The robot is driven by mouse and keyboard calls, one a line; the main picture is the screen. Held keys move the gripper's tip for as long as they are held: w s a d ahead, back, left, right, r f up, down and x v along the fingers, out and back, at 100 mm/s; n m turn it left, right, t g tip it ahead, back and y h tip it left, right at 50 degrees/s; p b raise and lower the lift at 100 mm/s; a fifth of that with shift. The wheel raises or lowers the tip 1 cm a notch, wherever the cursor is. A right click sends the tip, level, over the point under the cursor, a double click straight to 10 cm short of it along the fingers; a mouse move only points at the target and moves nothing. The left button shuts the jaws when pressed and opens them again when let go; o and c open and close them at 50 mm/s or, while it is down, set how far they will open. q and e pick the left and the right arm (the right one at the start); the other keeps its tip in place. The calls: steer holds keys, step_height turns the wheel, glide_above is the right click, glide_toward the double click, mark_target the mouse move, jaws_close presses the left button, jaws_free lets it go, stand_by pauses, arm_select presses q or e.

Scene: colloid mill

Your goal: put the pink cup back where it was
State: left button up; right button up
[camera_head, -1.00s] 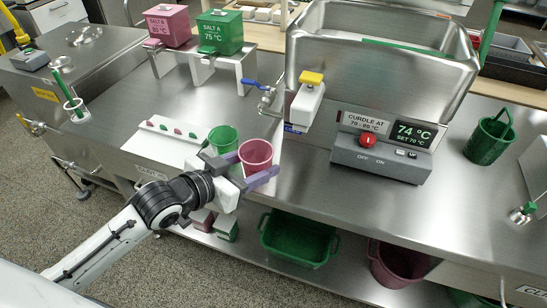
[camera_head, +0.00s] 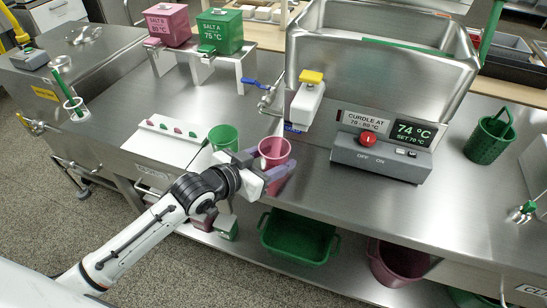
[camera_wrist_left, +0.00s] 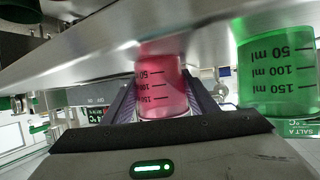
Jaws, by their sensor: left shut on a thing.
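The pink cup (camera_head: 274,152) is upright between the fingers of my left gripper (camera_head: 276,168), near the front edge of the steel bench. My left gripper is shut on it. In the left wrist view the pink cup (camera_wrist_left: 162,85) shows volume marks between the two fingers. A green cup (camera_head: 224,138) stands to the left of the gripper, and it also shows in the left wrist view (camera_wrist_left: 278,75). I cannot tell whether the pink cup touches the bench. My right gripper is not in view.
A white strip (camera_head: 172,130) with small coloured pieces lies left of the green cup. A tap with a blue handle (camera_head: 254,84) and a control box (camera_head: 380,160) stand behind and right. Salt boxes (camera_head: 220,32) stand on a rack. Bench right of the cup is clear.

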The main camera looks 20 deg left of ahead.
arm_select(q)
steer(key=o, duration=1.1)
steer(key=v, duration=1.2)
steer(key=shift+p, duration=0.3)
steer(key=shift+a+r, duration=0.1)
